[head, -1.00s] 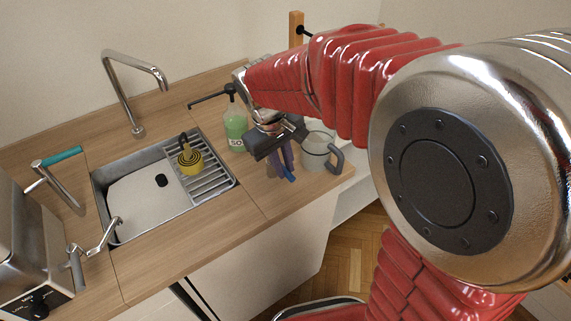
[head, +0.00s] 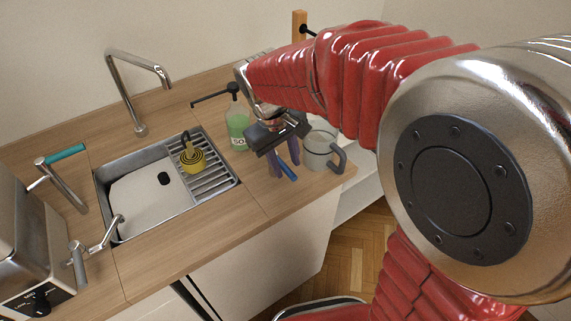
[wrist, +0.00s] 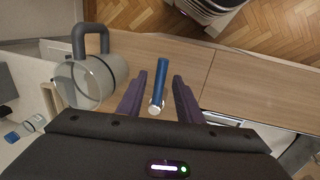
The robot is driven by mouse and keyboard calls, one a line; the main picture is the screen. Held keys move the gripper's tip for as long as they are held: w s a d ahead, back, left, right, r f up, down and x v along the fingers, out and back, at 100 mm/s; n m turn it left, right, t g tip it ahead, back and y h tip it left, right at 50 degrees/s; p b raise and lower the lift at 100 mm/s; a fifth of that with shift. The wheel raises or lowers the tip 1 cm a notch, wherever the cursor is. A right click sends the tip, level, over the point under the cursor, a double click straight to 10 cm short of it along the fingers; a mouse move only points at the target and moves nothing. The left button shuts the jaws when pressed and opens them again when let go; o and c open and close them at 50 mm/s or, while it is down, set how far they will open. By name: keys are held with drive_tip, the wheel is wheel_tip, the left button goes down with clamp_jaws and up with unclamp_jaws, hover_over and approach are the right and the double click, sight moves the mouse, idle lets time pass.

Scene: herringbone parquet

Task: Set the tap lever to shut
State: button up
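A blue lever-like handle (head: 287,171) stands at the right part of the worktop, below my gripper (head: 284,160). In the wrist view the blue handle (wrist: 161,80) has a round silver end and lies between the two purple fingers of my gripper (wrist: 160,88). The fingers are apart, with a gap on each side of the handle. A teal-handled lever (head: 64,155) on a metal post stands left of the sink. A tall chrome spout (head: 122,85) rises behind the sink. I cannot tell from the pictures which lever works the tap.
A grey jug (head: 318,150) stands close beside my gripper; it also shows in the wrist view (wrist: 92,80). A green soap bottle (head: 237,125) stands behind. A metal machine (head: 25,245) is at left.

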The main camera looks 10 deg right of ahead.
wheel_tip(320, 180, up, 12)
drive_tip(key=s+a, duration=0.1)
drive_tip(key=a, duration=0.1)
drive_tip(key=shift+a+r, duration=0.15)
drive_tip(key=shift+r, duration=0.05)
idle(0.5)
drive_tip(key=s+d+f+m+t+y, duration=0.1)
drive_tip(key=s+d+f+m+t, duration=0.1)
drive_tip(key=s+d, duration=0.2)
drive_tip(key=s+d+f+m+t+y, duration=0.1)
drive_tip(key=s+d+f+m+t, duration=0.1)
drive_tip(key=s, duration=0.9)
drive_tip(key=shift+s+d+f+m+t, duration=0.3)
drive_tip(key=shift+d+f+m, duration=0.2)
drive_tip(key=shift+d, duration=0.75)
idle(1.0)
